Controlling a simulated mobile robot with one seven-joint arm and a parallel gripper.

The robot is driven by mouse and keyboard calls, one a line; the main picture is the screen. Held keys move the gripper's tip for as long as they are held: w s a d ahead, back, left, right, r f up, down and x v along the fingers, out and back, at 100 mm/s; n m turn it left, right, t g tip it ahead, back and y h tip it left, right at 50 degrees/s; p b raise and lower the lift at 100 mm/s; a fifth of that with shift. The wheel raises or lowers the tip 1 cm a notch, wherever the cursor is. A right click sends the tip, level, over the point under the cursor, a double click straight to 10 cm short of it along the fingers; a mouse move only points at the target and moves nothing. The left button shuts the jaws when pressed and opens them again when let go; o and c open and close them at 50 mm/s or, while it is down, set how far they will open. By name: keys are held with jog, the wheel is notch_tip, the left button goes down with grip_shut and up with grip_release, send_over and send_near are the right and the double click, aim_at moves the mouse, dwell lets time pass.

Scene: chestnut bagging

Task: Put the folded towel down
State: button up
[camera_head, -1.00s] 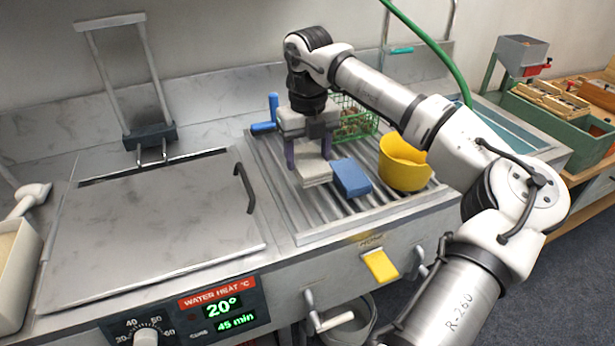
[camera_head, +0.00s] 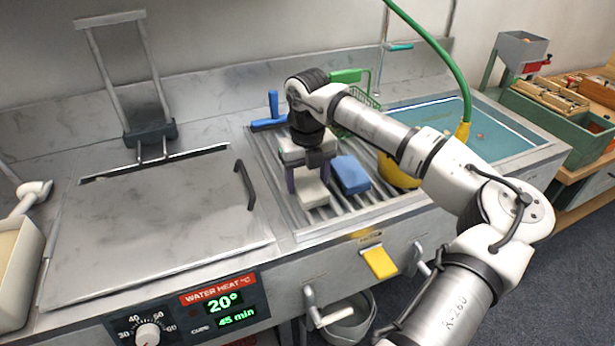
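The folded towel (camera_head: 311,194) is a small off-white block at the slatted drain rack's front left part. My gripper (camera_head: 308,178) points down over it, with one dark purple finger at each side of the towel. The fingers appear shut on it. The towel's underside is low at the slats; I cannot tell whether it touches them. My gripper body hides the towel's back part.
A blue sponge block (camera_head: 350,175) lies just right of the towel. A yellow tub (camera_head: 397,172) and a green wire basket (camera_head: 372,98) stand beyond, partly behind my arm. A blue-handled tool (camera_head: 270,123) lies at the back left. Bare slats (camera_head: 285,205) show around the towel.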

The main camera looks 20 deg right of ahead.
aim_at(308, 183)
jog(key=o, duration=0.3)
jog(key=shift+o, duration=0.2)
notch_tip(308, 183, up, 12)
jog(key=b, duration=0.1)
jog(key=shift+r, duration=0.2)
dwell(0.5)
